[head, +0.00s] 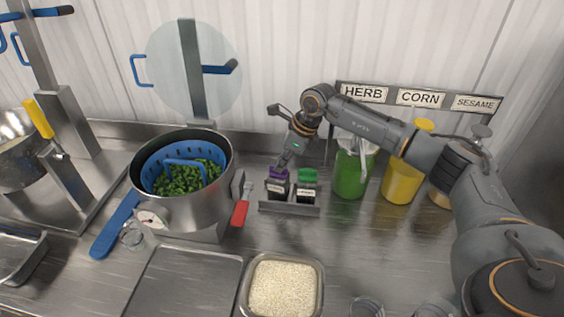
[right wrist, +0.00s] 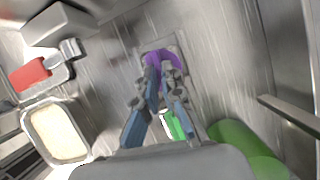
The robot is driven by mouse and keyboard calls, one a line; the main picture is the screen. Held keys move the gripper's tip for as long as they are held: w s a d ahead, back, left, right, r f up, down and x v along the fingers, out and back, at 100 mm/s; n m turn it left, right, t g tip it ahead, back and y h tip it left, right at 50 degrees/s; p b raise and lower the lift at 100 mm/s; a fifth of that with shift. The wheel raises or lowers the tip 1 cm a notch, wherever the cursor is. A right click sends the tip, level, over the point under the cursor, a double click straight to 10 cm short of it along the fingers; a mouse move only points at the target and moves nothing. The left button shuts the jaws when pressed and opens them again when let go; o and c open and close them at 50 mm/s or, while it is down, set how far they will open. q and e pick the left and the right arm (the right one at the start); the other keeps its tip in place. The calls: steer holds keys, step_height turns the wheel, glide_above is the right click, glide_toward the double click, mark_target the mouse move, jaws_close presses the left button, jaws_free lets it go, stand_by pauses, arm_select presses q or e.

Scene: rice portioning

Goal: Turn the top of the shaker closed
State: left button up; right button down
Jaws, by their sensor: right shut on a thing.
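The shaker with the purple top (head: 278,173) stands upright in a small metal rack behind the middle of the counter. A shaker with a green top (head: 307,175) stands beside it on the right. My right gripper (head: 283,164) reaches down from above and is shut on the purple top. In the right wrist view, the fingers (right wrist: 163,68) are on the purple top (right wrist: 161,57), which shows around their tips. The green top (right wrist: 173,124) shows below, partly hidden by a finger. I cannot tell how far the purple top is turned. My left gripper is not in view.
A steel pot (head: 190,210) with a blue strainer of greens stands left of the rack, near a red handle (head: 240,213). A tray of rice (head: 284,259) lies in front. Green (head: 349,176) and yellow (head: 402,183) containers stand at right.

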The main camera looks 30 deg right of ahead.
steer(key=shift+f+m+b, duration=0.1)
steer(key=shift+m+b, duration=0.2)
steer(key=shift+b, duration=0.2)
steer(key=c, duration=1.5)
jaws_free()
steer(key=shift+r, duration=0.2)
steer(key=v, duration=1.2)
steer(key=shift+s, duration=0.15)
steer(key=shift+a+f, duration=0.1)
